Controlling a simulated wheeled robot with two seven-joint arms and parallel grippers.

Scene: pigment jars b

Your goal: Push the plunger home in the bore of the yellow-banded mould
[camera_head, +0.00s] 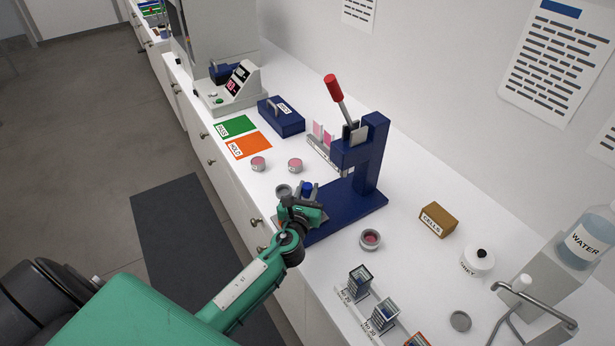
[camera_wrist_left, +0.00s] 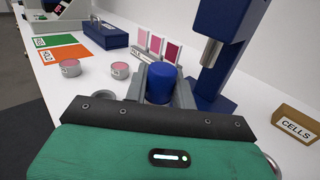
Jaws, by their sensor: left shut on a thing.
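My left gripper (camera_head: 304,203) is over the counter, just in front of the blue press. In the left wrist view its grey fingers are shut on the blue round-headed plunger (camera_wrist_left: 161,82), which stands about upright between them. The plunger's blue head also shows in the head view (camera_head: 307,188). Its lower end is hidden by the gripper, so I cannot tell whether it is in a bore. I see no yellow band; a mould under the plunger would be hidden. A grey round rim (camera_head: 283,190) is left of the gripper. My right gripper is not in view.
The blue press (camera_head: 372,160) with its red-knobbed lever stands close behind. Pink-filled pans (camera_head: 258,164) sit near the orange mat (camera_head: 249,146). Another pan (camera_head: 370,239), a CELLS box (camera_head: 438,219) and a white jar (camera_head: 478,261) are to the right.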

